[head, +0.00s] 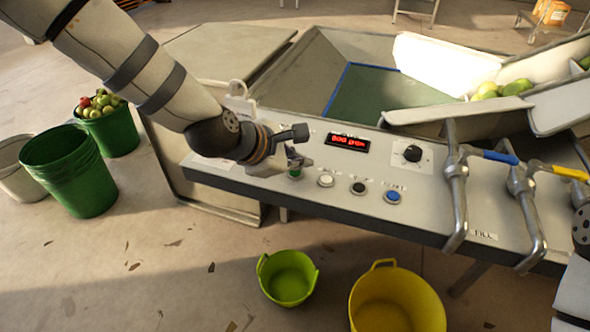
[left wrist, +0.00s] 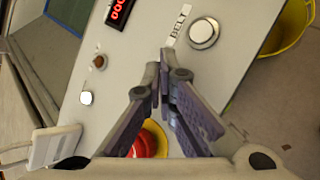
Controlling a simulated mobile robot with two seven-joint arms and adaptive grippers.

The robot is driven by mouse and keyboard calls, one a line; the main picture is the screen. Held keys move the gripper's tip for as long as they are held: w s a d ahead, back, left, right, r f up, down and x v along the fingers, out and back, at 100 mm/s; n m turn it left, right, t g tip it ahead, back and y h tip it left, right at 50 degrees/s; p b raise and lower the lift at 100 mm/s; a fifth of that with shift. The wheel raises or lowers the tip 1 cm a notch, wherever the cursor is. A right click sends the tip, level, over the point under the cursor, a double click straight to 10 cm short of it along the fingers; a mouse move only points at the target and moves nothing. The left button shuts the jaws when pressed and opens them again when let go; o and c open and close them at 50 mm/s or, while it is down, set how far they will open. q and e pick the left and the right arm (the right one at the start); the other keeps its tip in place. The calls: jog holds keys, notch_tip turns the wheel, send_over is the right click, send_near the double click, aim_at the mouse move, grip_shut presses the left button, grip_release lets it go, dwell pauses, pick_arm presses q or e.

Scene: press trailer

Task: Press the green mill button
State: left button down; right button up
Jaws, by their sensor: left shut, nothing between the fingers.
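The green button (head: 295,174) is at the left end of the button row on the grey control panel (head: 240,178). My left gripper (head: 298,160) is shut and empty, with its tips close over the green button. I cannot tell whether they touch it. In the left wrist view the shut fingers (left wrist: 164,75) point at the panel and the green button does not show; the fingers seem to hide it. To its right in the head view are a white button (head: 326,180), a black button (head: 358,187) and a blue button (head: 393,196).
A red button on a yellow ring (left wrist: 150,143) sits partly behind the fingers. A red digital display (head: 348,142) and a black knob (head: 412,153) are behind the row. Pipes with a blue handle (head: 487,156) and a yellow handle (head: 570,173) rise at the right.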

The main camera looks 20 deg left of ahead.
aim_at(297, 174)
pick_arm(q)
jog(key=shift+f, duration=0.35)
dwell(0.4)
jog(key=shift+r+p, duration=0.35)
jog(key=shift+r, duration=0.5)
pick_arm(e)
jog(key=shift+w+r, duration=0.5)
pick_arm(q)
jog(key=shift+r+p, duration=1.1)
jog(key=shift+r, duration=1.5)
jog(key=shift+f, duration=0.1)
pick_arm(e)
jog(key=w+r+t, duration=0.1)
jog(key=w+r, duration=0.1)
jog(key=shift+w+r+t, duration=0.3)
jog(key=shift+w, duration=0.1)
pick_arm(q)
jog(key=shift+f, duration=0.1)
